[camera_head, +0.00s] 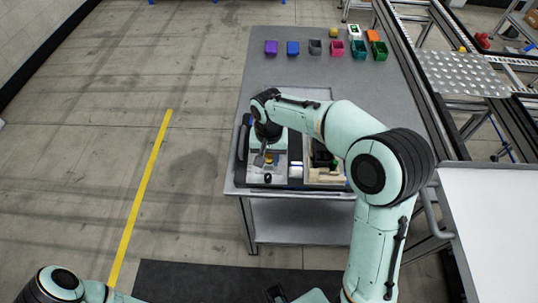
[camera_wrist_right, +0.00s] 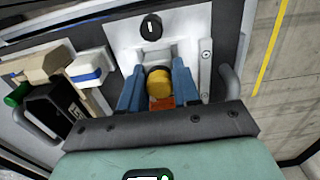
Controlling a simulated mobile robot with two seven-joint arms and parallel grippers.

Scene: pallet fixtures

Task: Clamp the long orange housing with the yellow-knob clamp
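The yellow knob (camera_wrist_right: 160,85) of the clamp sits between the two blue fingers of my right gripper (camera_wrist_right: 159,75) in the right wrist view. The fingers flank it closely on both sides; whether they press on it I cannot tell. A small orange patch (camera_wrist_right: 161,102) shows just beside the knob, probably part of the orange housing; the rest is hidden by the gripper. In the head view my right gripper (camera_head: 263,157) points down over the fixture at the table's near left, with the yellow knob (camera_head: 269,160) beside a finger.
A black knob (camera_wrist_right: 151,27) stands on the fixture plate beyond the fingers. A second fixture with beige blocks (camera_head: 325,176) lies to the right, with a blue-and-white block (camera_wrist_right: 86,70) near it. Coloured bins (camera_head: 337,47) line the table's (camera_head: 300,75) far end; its middle is clear.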

